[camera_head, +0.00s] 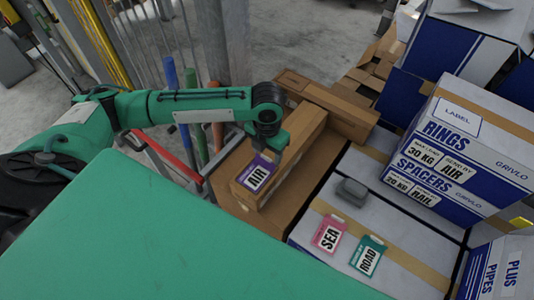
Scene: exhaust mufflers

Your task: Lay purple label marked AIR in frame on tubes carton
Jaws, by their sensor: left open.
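The purple label marked AIR (257,174) lies against the near end of a long brown carton (296,140), left of the picture's middle. My left gripper (265,154) is right above the label's top edge, pointing down, and its jaws are open. The fingertips are small and dark here, so I cannot tell whether they touch the label. I cannot read the word tubes on any carton, and no label frame shows clearly beside the purple label. My right gripper is out of view.
A pink SEA label (329,234) and a teal ROAD label (368,257) lie on a white carton (408,262) beside a grey object (352,191). RINGS (470,140) and SPACERS (432,184) cartons rise at right. Rails and posts stand behind my left arm.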

